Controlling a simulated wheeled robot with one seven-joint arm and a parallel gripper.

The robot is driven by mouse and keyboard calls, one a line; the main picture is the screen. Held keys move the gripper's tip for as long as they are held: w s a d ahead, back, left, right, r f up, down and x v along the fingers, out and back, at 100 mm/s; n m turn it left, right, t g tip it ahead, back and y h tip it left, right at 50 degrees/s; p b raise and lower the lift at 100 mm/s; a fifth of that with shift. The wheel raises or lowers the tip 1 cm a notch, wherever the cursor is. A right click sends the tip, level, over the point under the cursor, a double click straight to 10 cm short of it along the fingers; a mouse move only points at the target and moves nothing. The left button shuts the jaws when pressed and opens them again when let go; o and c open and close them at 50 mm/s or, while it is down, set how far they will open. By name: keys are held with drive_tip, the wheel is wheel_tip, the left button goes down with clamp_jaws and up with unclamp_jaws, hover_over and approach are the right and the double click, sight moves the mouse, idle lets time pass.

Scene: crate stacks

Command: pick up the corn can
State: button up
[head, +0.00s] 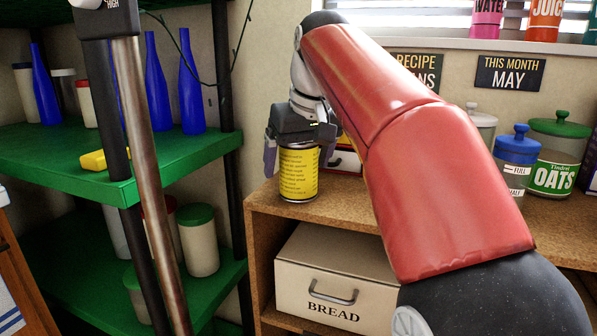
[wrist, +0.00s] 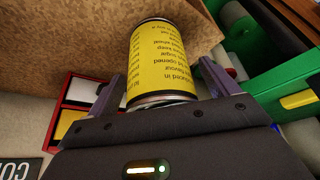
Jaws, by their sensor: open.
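A can with a yellow label (head: 299,173) stands upright on the cork-like top of a low cabinet, near its left end. Only text shows on the label, so I cannot read what it holds. In the wrist view the yellow can (wrist: 162,55) lies between the two fingers. My gripper (head: 296,155) is at the can from above and behind, with one finger to its left. My gripper (wrist: 155,85) is open, its fingers either side of the can, with a gap visible at the left finger. The right finger looks close to the can; I cannot tell whether it touches.
A cream bread box (head: 332,285) sits on the shelf below. An oats jar (head: 555,160) and a blue-lidded jar (head: 515,160) stand right. A red-framed box (head: 345,155) is just behind the can. Green shelves (head: 190,151) with blue bottles (head: 158,85) are left.

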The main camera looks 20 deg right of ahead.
drive_tip(key=shift+r, duration=0.1)
drive_tip(key=c, duration=1.4)
drive_tip(key=shift+o, duration=0.2)
drive_tip(key=shift+r, duration=0.1)
